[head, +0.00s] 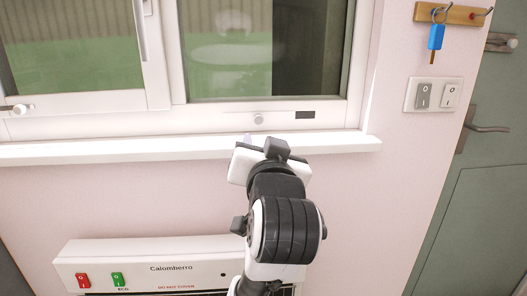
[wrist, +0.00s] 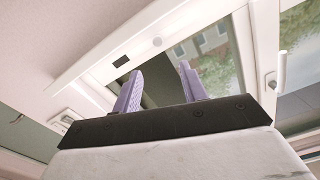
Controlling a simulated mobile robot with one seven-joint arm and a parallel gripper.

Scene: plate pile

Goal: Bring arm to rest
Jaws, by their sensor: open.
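My gripper (wrist: 160,88) shows in the wrist view with its two pale purple fingers apart and nothing between them. It points toward the window (wrist: 200,45). In the head view my gripper (head: 250,142) is mostly hidden behind my own wrist, just in front of the window sill (head: 100,152). I cannot tell whether it touches the sill. My arm is raised in front of the wall, above the heater.
A white heater (head: 205,252) with red and green switches is on the wall below the window (head: 250,50). At right are a key rack (head: 462,14) with a blue-tagged key (head: 436,38), light switches (head: 434,95) and a green door (head: 490,190).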

